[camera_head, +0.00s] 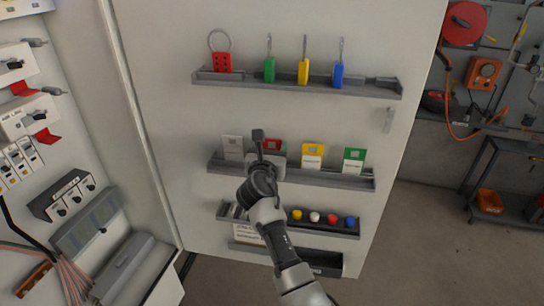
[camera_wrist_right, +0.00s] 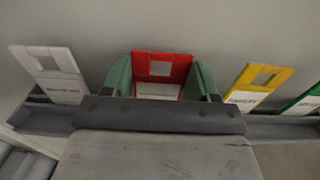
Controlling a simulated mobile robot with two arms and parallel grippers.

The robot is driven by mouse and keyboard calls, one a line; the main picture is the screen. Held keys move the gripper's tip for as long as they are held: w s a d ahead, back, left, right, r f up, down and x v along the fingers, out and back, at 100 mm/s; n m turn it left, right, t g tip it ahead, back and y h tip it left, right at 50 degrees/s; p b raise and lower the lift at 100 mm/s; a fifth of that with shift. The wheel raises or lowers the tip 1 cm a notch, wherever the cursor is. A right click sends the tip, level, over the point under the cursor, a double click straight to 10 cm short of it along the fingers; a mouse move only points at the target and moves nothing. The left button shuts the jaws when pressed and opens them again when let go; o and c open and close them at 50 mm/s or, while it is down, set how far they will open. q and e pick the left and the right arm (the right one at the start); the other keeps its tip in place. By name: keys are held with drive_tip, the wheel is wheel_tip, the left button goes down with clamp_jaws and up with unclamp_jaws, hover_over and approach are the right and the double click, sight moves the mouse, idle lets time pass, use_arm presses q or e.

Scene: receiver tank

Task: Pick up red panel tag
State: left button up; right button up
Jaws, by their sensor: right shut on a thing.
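The red panel tag (camera_head: 273,144) shows behind my right gripper (camera_head: 266,152) at the middle shelf of the white door. In the right wrist view the red panel tag (camera_wrist_right: 142,68) stands upright, with a square window and a white label below. The green-padded fingers of my right gripper (camera_wrist_right: 163,78) press on its two sides, so the gripper is shut on it. The tag's lower edge is hidden behind the gripper body, so I cannot tell whether it touches the shelf. My left gripper is not in view.
The middle shelf (camera_head: 330,179) also holds a white tag (camera_head: 233,146), a yellow tag (camera_head: 312,156) and a green tag (camera_head: 354,160). Padlocks and a red hasp (camera_head: 222,62) are on the upper shelf (camera_head: 297,86). Small coloured pieces sit on a lower shelf (camera_head: 345,234).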

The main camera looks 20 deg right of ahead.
drive_tip(key=shift+c, duration=0.3)
wheel_tip(320, 180, up, 4)
drive_tip(key=shift+r, duration=0.15)
drive_tip(key=s+d+r, duration=0.2)
drive_tip(key=s+r, duration=0.1)
drive_tip(key=s, duration=0.2)
drive_tip(key=s+d+r+b, duration=0.1)
drive_tip(key=s+d+r, duration=0.1)
drive_tip(key=s, duration=0.4)
drive_tip(key=shift+r, duration=0.8)
